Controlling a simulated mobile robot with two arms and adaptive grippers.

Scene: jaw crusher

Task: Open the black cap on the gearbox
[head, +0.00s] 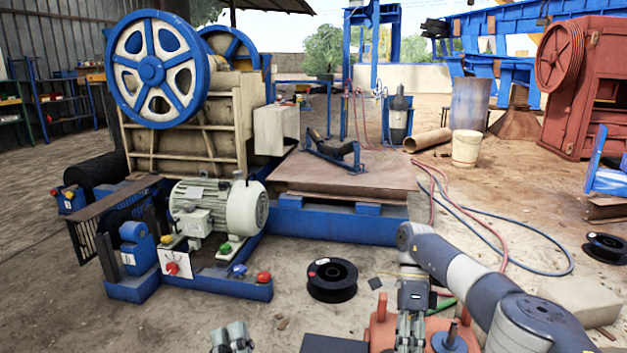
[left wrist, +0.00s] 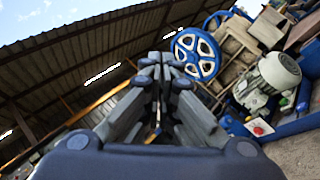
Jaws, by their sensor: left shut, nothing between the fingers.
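An orange-red housing (head: 382,332), which may be the gearbox, shows at the bottom edge of the head view, partly cut off and partly behind my right gripper. A dark upright spindle (head: 452,334) stands on its right part. I cannot make out a black cap on it for certain. My left gripper (head: 232,336) is at the bottom edge, left of the housing and apart from it. Its fingers also show in the left wrist view (left wrist: 160,68), shut and empty. My right gripper (head: 410,332) points down in front of the housing; its fingertips are unclear.
A blue-framed jaw crusher with large flywheel (head: 152,70) and pale motor (head: 222,207) stands at left. Black spools lie on the ground, one in the middle (head: 332,279), one at right (head: 605,247). Hoses (head: 487,230) cross the ground behind my right arm.

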